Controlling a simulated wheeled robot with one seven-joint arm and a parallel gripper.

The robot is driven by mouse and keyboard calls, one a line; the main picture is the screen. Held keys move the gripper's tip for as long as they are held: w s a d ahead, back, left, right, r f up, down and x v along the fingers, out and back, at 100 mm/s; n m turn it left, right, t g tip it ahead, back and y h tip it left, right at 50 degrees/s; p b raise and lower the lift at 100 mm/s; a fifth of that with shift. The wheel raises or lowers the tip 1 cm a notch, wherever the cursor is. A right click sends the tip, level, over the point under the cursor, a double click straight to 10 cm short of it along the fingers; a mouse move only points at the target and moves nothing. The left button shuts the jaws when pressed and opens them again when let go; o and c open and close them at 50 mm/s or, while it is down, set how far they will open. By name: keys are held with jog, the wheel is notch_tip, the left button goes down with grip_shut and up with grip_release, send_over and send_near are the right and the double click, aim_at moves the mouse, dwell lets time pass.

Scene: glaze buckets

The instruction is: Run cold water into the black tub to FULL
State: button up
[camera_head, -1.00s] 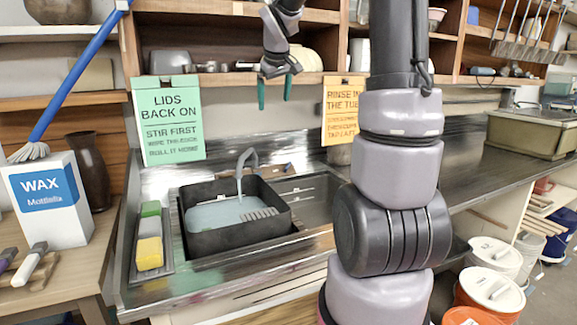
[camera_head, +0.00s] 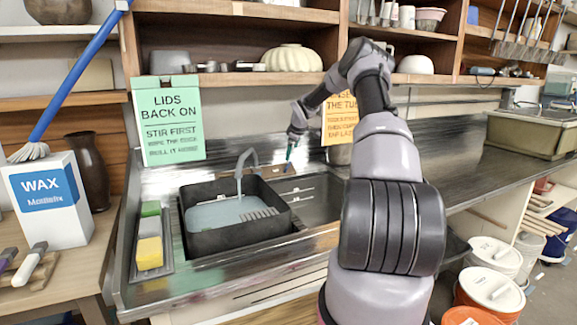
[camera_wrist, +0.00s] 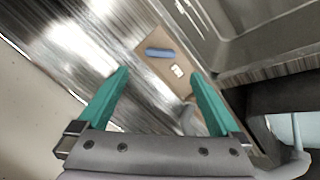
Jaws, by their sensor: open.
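The black tub (camera_head: 232,236) stands in the steel sink, with pale blue water (camera_head: 222,212) below its rim and a ribbed grey piece at its right side. My gripper (camera_head: 290,152) is behind the sink, right of the faucet, pointing down. In the wrist view my gripper (camera_wrist: 160,76) is open and empty, its teal fingers wide apart. Beyond the fingertips lies a tan plate (camera_wrist: 150,45) with a blue bar (camera_wrist: 160,53) and a small white label (camera_wrist: 177,71). The tub's dark edge (camera_wrist: 285,97) shows at right.
A tray with sponges (camera_head: 150,252) lies left of the sink. A green sign (camera_head: 168,120) and an orange sign (camera_head: 340,118) hang from the shelf above. A wax box (camera_head: 46,200) stands at left. The steel counter at right is largely clear.

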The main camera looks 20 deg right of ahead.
aim_at(289, 165)
jog(key=x, duration=1)
jog(key=shift+f, duration=0.25)
jog(key=c, duration=1.3)
